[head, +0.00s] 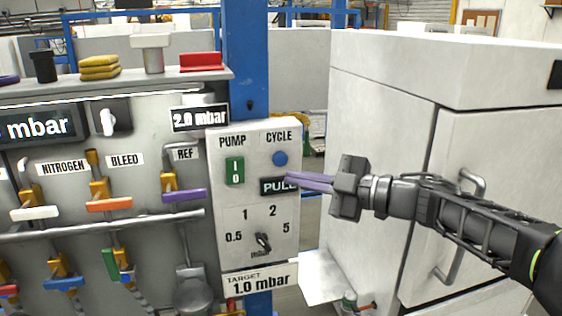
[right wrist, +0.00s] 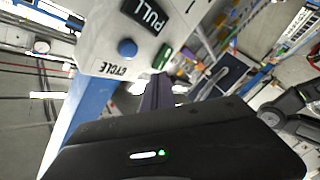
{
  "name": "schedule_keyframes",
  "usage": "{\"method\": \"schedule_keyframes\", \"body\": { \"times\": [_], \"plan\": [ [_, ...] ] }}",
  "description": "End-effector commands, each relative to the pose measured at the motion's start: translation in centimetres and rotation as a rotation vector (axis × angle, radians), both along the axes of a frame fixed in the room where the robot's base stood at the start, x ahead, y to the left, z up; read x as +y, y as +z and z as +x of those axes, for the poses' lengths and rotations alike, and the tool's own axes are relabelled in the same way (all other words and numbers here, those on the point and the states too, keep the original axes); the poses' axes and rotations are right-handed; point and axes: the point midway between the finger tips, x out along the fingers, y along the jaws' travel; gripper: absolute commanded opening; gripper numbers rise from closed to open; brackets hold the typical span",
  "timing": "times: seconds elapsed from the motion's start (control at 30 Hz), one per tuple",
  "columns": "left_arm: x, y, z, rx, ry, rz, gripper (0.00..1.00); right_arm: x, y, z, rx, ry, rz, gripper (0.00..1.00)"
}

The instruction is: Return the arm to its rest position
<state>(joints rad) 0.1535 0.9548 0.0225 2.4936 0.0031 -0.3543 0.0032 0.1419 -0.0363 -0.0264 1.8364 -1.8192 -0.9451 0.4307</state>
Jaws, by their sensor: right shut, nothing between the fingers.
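My right gripper (head: 290,178) comes in from the right in the head view. Its purple-grey fingers are closed together and empty, pointing left at the control panel (head: 221,262). The fingertips overlap the edge of the PULL label (head: 272,186) in the picture; I cannot tell whether they touch it. In the right wrist view, the shut fingers (right wrist: 157,92) show below the panel, which appears turned around, with its blue button (right wrist: 127,48) and green switch (right wrist: 161,57). My left gripper is in neither view.
Left of the panel is a valve board with several coloured handles, among them an orange one (head: 109,204) and a purple one (head: 184,195). A white cabinet (head: 380,130) with metal handles stands behind my right arm. A blue post (head: 247,60) rises behind the panel.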

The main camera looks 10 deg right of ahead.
Motion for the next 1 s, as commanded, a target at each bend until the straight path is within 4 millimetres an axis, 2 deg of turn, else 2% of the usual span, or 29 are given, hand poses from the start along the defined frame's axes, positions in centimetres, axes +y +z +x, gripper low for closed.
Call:
{"method": "schedule_keyframes", "body": {
  "times": [0.47,0.57,0.67,0.77,0.87,0.9,0.97,1.0],
  "plan": [
    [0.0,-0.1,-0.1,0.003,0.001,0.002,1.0,0.0,0.0,0.0,0.0,0.0,0.0,0.0],
    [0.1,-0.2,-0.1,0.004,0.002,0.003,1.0,0.1,-1.2,0.7,0.028,-0.01,0.029,0.0],
    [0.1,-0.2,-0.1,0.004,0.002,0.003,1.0,0.4,-4.0,2.1,0.097,-0.042,0.103,0.0],
    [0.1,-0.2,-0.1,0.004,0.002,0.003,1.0,0.6,-8.8,4.1,0.214,-0.106,0.211,0.0],
    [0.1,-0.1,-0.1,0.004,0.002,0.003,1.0,0.7,-15.4,5.6,0.367,-0.199,0.324,0.0],
    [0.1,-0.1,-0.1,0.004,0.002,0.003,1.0,0.7,-18.3,6.0,0.434,-0.242,0.365,0.0],
    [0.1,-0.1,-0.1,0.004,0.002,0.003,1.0,0.6,-22.8,6.1,0.537,-0.312,0.421,0.0],
    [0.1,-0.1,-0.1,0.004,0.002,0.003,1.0,0.7,-25.8,5.9,0.608,-0.36,0.451,0.0]
  ]
}}
